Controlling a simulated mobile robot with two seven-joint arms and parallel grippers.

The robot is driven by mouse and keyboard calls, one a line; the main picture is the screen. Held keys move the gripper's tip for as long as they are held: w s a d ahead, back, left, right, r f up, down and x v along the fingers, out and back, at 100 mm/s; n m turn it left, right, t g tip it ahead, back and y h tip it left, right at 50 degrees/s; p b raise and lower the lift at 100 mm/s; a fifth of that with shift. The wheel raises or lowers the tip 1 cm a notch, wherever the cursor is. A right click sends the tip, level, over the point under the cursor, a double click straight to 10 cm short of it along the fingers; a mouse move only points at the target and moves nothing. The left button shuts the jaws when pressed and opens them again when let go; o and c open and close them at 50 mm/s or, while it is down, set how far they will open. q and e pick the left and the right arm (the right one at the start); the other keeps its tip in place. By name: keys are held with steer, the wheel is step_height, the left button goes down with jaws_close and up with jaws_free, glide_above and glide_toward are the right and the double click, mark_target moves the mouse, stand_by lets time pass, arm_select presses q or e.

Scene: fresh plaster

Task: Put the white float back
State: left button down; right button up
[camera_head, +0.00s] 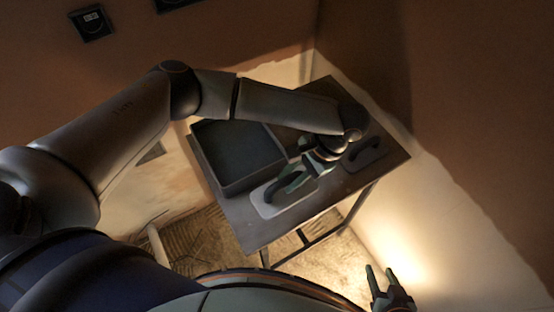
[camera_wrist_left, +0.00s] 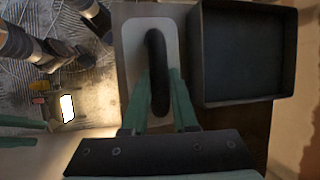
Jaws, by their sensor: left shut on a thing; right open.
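The white float (camera_head: 268,212) has a pale flat plate and a dark handle. In the head view it is at the near-left part of the table, beside the dark tray. My left gripper (camera_head: 290,184) is shut on its handle. In the left wrist view the float's plate (camera_wrist_left: 132,40) shows beyond the green fingers of the gripper (camera_wrist_left: 158,78), which stand either side of the black handle. I cannot tell whether the plate touches the table. My right gripper (camera_head: 381,281) is open and empty, low and right of the table.
The deep dark tray (camera_head: 205,128) stands on the table (camera_head: 243,235) and also shows in the left wrist view (camera_wrist_left: 292,60); it looks empty. A dark float (camera_head: 365,153) lies at the table's right end. Walls close in behind and right.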

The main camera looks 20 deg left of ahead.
mark_target(290, 194)
arm_select(q)
steer(key=shift+d+f, duration=0.15)
steer(key=shift+f, duration=0.2)
steer(key=shift+f+b, duration=0.9)
steer(key=shift+b, duration=0.1)
step_height(290, 194, down, 4)
steer(key=b, duration=0.5)
steer(key=shift+f+b, duration=0.1)
steer(key=shift+b, duration=0.2)
steer(key=shift+f+p, duration=0.25)
steer(key=shift+p, duration=0.15)
steer(key=c, duration=0.6)
jaws_free()
